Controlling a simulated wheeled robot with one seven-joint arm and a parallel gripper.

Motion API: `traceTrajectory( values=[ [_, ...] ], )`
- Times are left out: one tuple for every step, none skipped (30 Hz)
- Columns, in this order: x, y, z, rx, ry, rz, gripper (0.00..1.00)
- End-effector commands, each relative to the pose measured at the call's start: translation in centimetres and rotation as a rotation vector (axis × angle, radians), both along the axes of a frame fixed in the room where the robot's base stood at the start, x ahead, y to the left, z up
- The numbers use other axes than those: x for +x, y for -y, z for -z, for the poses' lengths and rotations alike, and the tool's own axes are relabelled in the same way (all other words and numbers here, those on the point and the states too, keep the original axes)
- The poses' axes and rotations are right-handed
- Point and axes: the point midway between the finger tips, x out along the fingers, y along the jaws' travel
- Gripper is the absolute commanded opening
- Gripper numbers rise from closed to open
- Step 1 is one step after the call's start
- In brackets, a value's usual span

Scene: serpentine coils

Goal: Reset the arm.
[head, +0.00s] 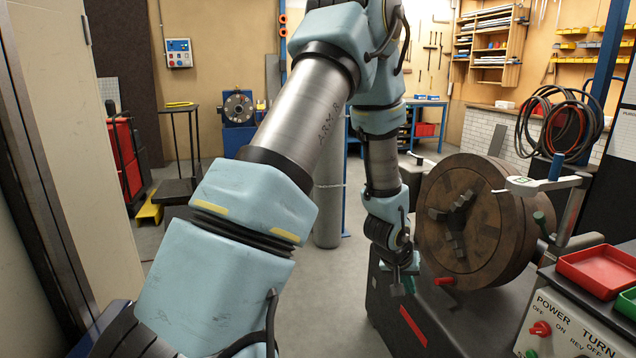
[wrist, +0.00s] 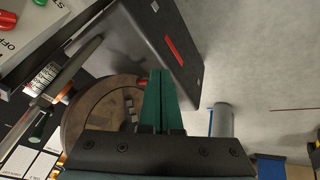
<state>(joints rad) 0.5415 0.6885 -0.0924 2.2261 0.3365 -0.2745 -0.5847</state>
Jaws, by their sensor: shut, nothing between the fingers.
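My arm reaches up from the lower left of the head view and bends down again at the right. My gripper (head: 404,284) hangs at its end, pointing down, in front of the round brown chuck of a machine. In the wrist view the green fingers of my gripper (wrist: 161,75) lie together, shut with nothing between them. The chuck (head: 452,222) has dark jaws at its middle and shows behind the fingers in the wrist view (wrist: 95,112).
The dark machine base (head: 385,315) stands close beside my gripper. A control box (head: 570,330) with a red tray (head: 600,270) is at the lower right. Coiled hoses (head: 560,122) hang at the right. Open floor (head: 310,290) lies left of the machine.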

Motion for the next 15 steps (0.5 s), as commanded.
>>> traceTrajectory(
  values=[
    [1.0,-3.3,-2.0,0.044,0.01,-0.038,0.0],
    [1.3,-5.3,-3.0,0.073,0.011,-0.056,0.0],
    [1.4,-8.0,-4.3,0.112,0.005,-0.081,0.0],
    [1.3,-9.9,-5.3,0.14,0.0,-0.1,0.0],
    [1.1,-11.8,-6.2,0.166,-0.007,-0.117,0.0],
    [0.6,-14.3,-7.4,0.199,-0.023,-0.14,0.0],
    [0.1,-16.1,-8.2,0.22,-0.035,-0.157,0.0],
    [-0.5,-17.8,-9.1,0.239,-0.048,-0.173,0.0],
    [-1.5,-20.0,-10.0,0.262,-0.071,-0.194,0.0],
    [-2.3,-21.4,-10.7,0.276,-0.087,-0.209,0.0],
    [-3.1,-22.7,-11.4,0.288,-0.104,-0.22,0.0],
    [-4.3,-24.2,-12.1,0.3,-0.127,-0.235,0.0],
    [-5.1,-25.1,-12.6,0.307,-0.143,-0.244,0.0],
    [-5.9,-25.9,-13.0,0.311,-0.158,-0.251,0.0],
    [-6.9,-26.8,-13.5,0.317,-0.176,-0.259,0.0]
  ],
)
